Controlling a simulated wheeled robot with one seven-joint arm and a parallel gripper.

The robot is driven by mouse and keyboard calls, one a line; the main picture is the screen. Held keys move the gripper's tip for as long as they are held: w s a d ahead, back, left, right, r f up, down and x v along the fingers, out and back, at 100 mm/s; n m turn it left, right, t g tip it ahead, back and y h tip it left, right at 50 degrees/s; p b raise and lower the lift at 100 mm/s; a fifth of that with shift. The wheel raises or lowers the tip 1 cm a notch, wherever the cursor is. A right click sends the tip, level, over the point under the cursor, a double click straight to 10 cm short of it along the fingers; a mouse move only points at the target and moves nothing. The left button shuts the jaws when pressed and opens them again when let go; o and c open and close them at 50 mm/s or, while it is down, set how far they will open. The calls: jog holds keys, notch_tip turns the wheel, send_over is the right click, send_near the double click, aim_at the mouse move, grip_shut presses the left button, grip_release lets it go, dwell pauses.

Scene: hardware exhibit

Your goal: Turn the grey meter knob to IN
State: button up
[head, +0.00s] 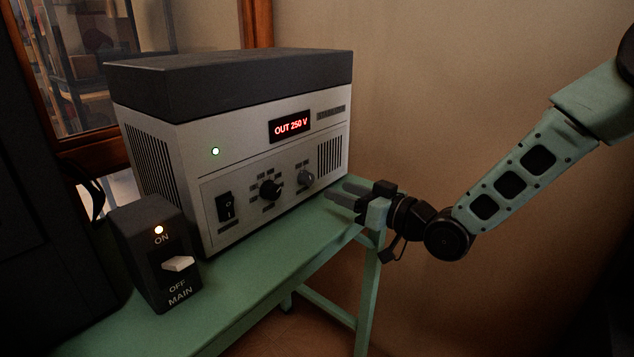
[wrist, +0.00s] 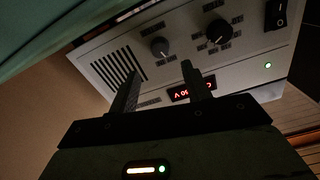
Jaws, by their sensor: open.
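The grey meter knob (head: 305,178) is the right-hand, smaller knob on the front panel of a grey power unit (head: 220,205). It also shows in the wrist view (wrist: 159,47), where the picture is turned nearly upside down. The red display (head: 289,126) reads "OUT 250 V". My gripper (head: 347,195) is open and empty, to the right of the knob and apart from it. In the wrist view its two fingers (wrist: 160,85) point toward the panel, with the knob beyond and between them. The small labels around the knob are too blurred to read.
A larger black knob (head: 270,190) and a black rocker switch (head: 226,206) sit left of the meter knob. A green light (head: 215,151) is lit. A black MAIN switch box (head: 157,252) stands at front left on the green bench (head: 250,285). A wall is behind.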

aim_at(311, 179)
jog(key=x, duration=0.7)
jog(key=shift+w+a, duration=0.2)
jog(key=shift+a, duration=0.15)
jog(key=c, duration=1)
